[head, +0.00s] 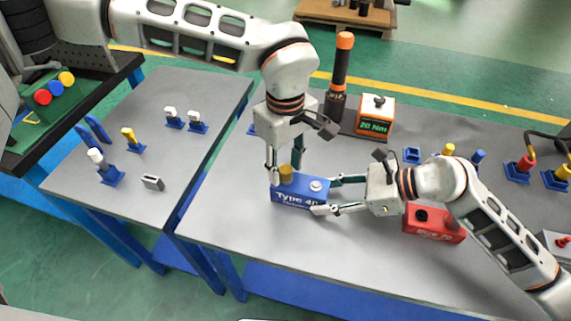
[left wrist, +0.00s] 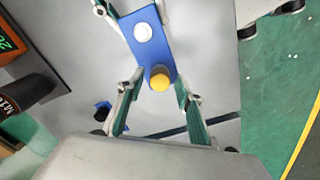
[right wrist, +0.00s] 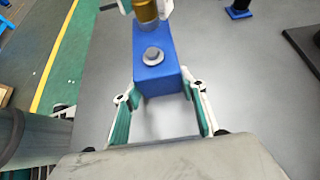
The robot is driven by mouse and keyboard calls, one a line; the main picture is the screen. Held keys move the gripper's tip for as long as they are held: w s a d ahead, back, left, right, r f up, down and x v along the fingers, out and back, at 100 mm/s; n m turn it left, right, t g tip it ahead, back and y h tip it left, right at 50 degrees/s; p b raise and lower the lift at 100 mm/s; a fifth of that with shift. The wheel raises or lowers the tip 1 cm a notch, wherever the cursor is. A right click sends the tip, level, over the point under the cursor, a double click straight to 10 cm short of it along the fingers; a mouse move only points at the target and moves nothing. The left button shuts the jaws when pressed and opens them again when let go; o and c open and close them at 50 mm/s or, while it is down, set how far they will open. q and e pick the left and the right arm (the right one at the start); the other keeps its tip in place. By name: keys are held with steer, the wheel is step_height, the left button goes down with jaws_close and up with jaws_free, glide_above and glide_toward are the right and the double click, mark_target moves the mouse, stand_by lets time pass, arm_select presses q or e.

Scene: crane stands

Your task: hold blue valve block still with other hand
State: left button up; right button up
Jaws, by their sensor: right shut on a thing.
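The blue valve block (head: 297,197), labelled "TYPE 40", lies on the grey table. A yellow-brass cap (head: 286,173) stands on its left end, and a silver round fitting (head: 316,186) sits on its right end. My right gripper (head: 326,194) comes from the right and is shut on the block's right end; in the right wrist view its fingers flank the block's near end (right wrist: 157,78). My left gripper (head: 284,160) points down over the cap. In the left wrist view its fingers stand apart, one on each side of the cap (left wrist: 159,82), with gaps showing.
A red block (head: 433,224) lies under my right forearm. Behind stand an orange-black tool (head: 341,72) and a "20 Nm" display box (head: 375,115). Colored plugs in blue bases stand at right and on the left table (head: 155,120). The front table edge is clear.

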arm_select(q)
steer(key=n, duration=1)
steer(key=shift+n, duration=0.3)
steer(key=shift+c, duration=0.2)
jaws_close()
steer(key=m, duration=0.5)
steer(key=shift+m, duration=0.4)
steer(key=m, duration=0.4)
steer(key=shift+m, duration=0.3)
